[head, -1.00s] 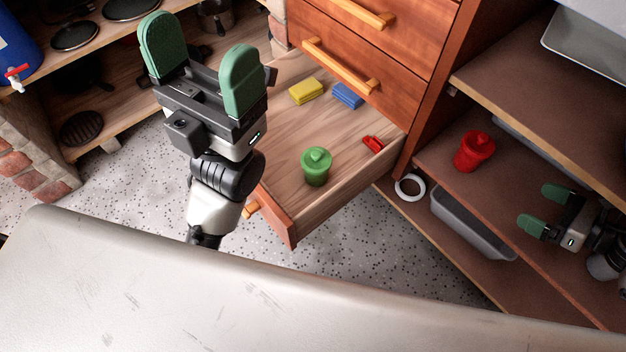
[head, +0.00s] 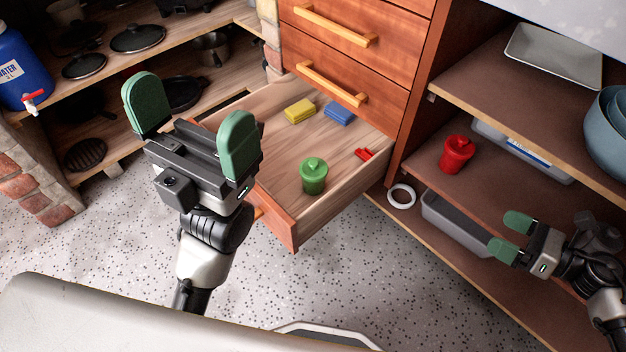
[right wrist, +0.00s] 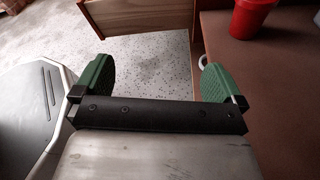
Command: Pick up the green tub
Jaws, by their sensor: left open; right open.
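The green tub (head: 313,177), with a knobbed lid, stands upright in the open wooden drawer (head: 345,206), near its front. My left gripper (head: 191,122) is open and empty, with green finger pads pointing up in the head view, left of the tub and apart from it. My right gripper (head: 511,235) is open and empty at the right, in front of the shelves and well away from the tub. In the right wrist view, the right gripper's green pads (right wrist: 152,82) are spread with nothing between them.
The drawer also holds a yellow sponge (head: 299,111), a blue sponge (head: 339,113) and a small red item (head: 364,154). A red tub (head: 457,154) stands on the right shelf, also in the right wrist view (right wrist: 250,17). A grey bin (head: 465,226) and white ring (head: 401,196) sit lower.

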